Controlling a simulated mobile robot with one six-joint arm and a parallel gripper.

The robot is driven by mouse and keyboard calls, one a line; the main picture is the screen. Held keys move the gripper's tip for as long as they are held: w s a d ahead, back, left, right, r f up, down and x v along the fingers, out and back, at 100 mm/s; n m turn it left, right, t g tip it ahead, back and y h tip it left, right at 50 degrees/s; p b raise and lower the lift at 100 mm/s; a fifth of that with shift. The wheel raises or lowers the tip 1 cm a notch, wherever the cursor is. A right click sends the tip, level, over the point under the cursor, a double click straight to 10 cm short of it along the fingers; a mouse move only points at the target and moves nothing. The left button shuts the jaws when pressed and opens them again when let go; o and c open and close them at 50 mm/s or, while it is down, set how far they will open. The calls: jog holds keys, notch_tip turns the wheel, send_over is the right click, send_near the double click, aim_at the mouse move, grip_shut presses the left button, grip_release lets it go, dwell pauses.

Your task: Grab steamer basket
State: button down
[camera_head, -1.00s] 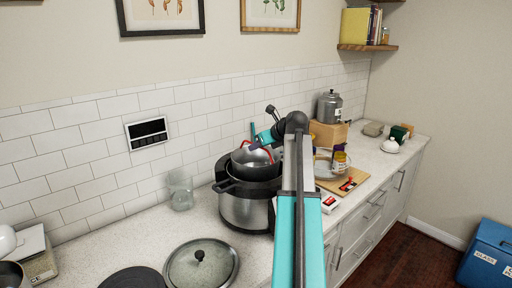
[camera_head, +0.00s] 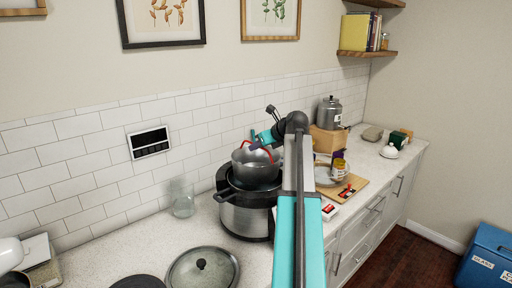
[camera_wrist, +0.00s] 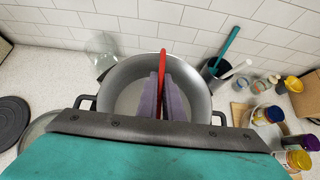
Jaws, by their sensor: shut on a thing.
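The steamer basket (camera_head: 251,172) is a grey metal pan with a red handle, raised just above the dark pot of the large cooker (camera_head: 243,218). My gripper (camera_head: 262,143) is above the basket, shut on its red handle. In the wrist view the basket (camera_wrist: 127,98) opens up below my gripper (camera_wrist: 160,97), with the red handle standing between the two purple-grey fingers. The inside of the basket looks empty. My arm covers the right part of the cooker in the head view.
A glass lid (camera_head: 203,269) lies on the counter in front of the cooker. A clear glass (camera_head: 183,200) stands left of it, near the tiled wall. Jars and a wooden board (camera_head: 345,188) are on the right. Counter between glass and lid is free.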

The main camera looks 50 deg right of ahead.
jog(key=shift+r+p, duration=1.65)
jog(key=shift+r, duration=0.2)
